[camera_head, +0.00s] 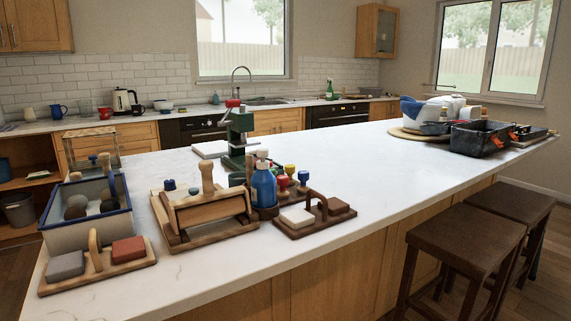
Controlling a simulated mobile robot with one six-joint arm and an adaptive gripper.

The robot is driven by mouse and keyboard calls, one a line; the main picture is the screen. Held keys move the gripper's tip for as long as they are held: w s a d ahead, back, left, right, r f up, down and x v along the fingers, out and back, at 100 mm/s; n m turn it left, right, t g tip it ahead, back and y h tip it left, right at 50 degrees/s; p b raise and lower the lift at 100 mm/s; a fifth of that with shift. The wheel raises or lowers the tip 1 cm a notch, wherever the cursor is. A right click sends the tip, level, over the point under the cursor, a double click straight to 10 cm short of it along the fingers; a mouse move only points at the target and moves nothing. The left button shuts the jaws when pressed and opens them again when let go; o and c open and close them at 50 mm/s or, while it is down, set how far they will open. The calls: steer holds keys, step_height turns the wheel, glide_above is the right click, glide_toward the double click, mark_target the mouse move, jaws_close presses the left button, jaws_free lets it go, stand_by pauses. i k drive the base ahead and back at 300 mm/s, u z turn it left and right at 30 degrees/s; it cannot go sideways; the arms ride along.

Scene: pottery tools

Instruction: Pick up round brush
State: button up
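I cannot pick out the round brush with certainty. Several round dark and grey items (76,209) lie in a white box with a blue rim (90,235) at the left end of the counter. Upright wooden handles (105,166) show at the back of that box. They are too small to tell what they belong to. My gripper is not in view.
The white counter (350,150) is clear in the middle. In front stand wooden caddies with blocks (66,265), a wooden rack (210,212), a blue bottle (264,187) and a green press (238,130). Dark bins (480,140) stand far right.

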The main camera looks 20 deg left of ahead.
mark_target(249, 159)
steer(key=z, duration=0.4)
steer(key=k, duration=1.3)
steer(key=u, duration=1.15)
steer(key=i, duration=0.9)
steer(key=z, duration=0.05)
